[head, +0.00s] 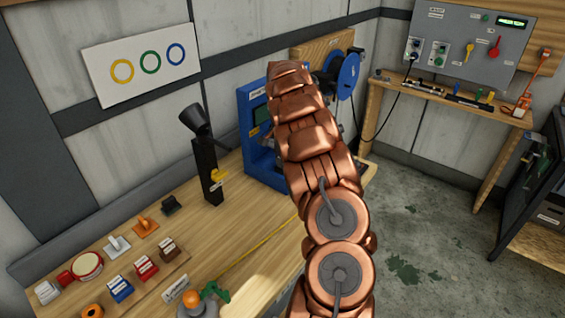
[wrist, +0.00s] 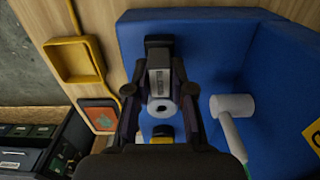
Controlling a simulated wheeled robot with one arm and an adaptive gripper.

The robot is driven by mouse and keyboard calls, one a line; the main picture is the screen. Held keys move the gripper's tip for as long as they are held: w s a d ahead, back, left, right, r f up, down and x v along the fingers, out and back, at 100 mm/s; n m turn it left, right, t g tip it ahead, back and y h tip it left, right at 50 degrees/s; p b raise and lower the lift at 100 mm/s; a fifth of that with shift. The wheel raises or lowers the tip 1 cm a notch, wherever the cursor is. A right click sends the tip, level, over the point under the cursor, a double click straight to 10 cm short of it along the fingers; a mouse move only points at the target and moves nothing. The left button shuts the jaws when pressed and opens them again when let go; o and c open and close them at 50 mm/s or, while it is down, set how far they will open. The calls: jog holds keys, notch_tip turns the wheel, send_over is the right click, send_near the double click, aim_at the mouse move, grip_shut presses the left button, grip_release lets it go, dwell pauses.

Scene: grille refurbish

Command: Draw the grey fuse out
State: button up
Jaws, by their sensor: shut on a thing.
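In the wrist view the grey fuse (wrist: 159,82), a small grey piece with a dark label and a pale round end with a dark hole, sits between the fingers of my gripper (wrist: 160,100). The fingers are shut on it from both sides. A black part (wrist: 158,43) shows just beyond it, against the blue housing (wrist: 205,50). I cannot tell whether the fuse is still seated in that part. In the head view the blue machine (head: 246,112) stands at the back of the bench; my copper arm hides my gripper and the fuse.
In the wrist view a white T-shaped handle (wrist: 232,115) stands close right of my gripper. A yellow frame (wrist: 75,60) and cable lie left. In the head view, a black lamp-like stand (head: 207,165) and several coloured switches share the wooden bench (head: 245,235).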

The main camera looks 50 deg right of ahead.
grip_shut()
jog(key=shift+r, duration=0.75)
dwell(0.8)
jog(key=shift+r+p, duration=0.3)
jog(key=shift+r, duration=0.9)
